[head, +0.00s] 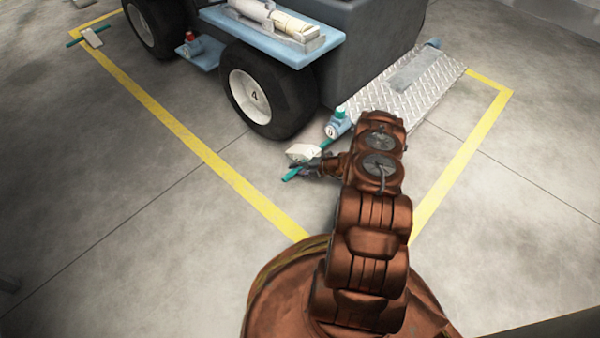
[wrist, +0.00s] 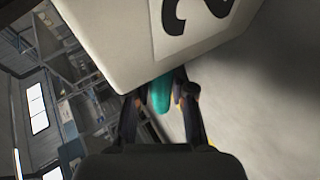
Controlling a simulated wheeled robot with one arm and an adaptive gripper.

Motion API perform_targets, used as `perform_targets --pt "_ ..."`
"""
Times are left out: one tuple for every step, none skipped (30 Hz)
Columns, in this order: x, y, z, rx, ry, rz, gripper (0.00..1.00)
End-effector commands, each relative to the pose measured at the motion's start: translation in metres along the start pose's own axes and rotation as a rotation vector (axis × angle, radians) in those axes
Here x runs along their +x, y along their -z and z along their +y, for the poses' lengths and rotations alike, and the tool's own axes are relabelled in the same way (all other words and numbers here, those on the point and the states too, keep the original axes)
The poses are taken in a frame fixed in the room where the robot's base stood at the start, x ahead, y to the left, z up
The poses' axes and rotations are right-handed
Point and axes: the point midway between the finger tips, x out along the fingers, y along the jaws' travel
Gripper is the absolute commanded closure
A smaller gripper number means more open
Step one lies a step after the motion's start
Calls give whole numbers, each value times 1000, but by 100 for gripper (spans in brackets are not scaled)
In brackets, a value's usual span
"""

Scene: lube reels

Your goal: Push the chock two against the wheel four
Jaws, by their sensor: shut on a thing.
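Chock two is a pale block (head: 303,152) with a teal handle (head: 293,174). It is on or just above the floor, in front and to the right of wheel four, with a gap between them. Wheel four (head: 254,97) is a black tyre with a light hub marked 4. My gripper (head: 312,170) is shut on the chock's teal handle. In the wrist view the chock's pale face (wrist: 200,25) bears a black 2, and the teal handle (wrist: 161,92) sits between the fingers. The chock's lower edge is partly hidden.
A blue fitting with a teal cap (head: 339,123) stands close behind the chock, beside a diamond-plate ramp (head: 425,78). A blue step (head: 199,52) juts out left of wheel four. Another chock (head: 92,38) lies at the far left. The floor left of the yellow line is clear.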

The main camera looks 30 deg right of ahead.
Motion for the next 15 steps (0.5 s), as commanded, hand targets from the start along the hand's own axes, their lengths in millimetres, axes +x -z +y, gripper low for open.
perform_targets --pt "4 -2 1 -3 -1 0 100" --pt "5 -3 2 -3 -2 0 100" --pt "7 -3 4 -3 -2 0 100" --pt "8 -4 4 -4 -2 0 100" --pt "10 -5 5 -4 -1 0 100" --pt "12 -6 7 -4 -2 0 100" --pt "13 -6 8 -4 -2 -1 100" --pt "15 -7 8 -4 -2 -1 100" --pt "16 -8 10 -3 -2 -1 100" --pt "18 -8 10 -3 -2 -1 100" --pt "20 -9 11 -3 -2 -1 100" --pt "22 -9 13 -3 -2 -1 100" --pt "23 -10 14 -3 -2 -1 100" --pt "25 -10 14 -3 -2 0 100" --pt "27 -11 16 -4 -2 -1 100"
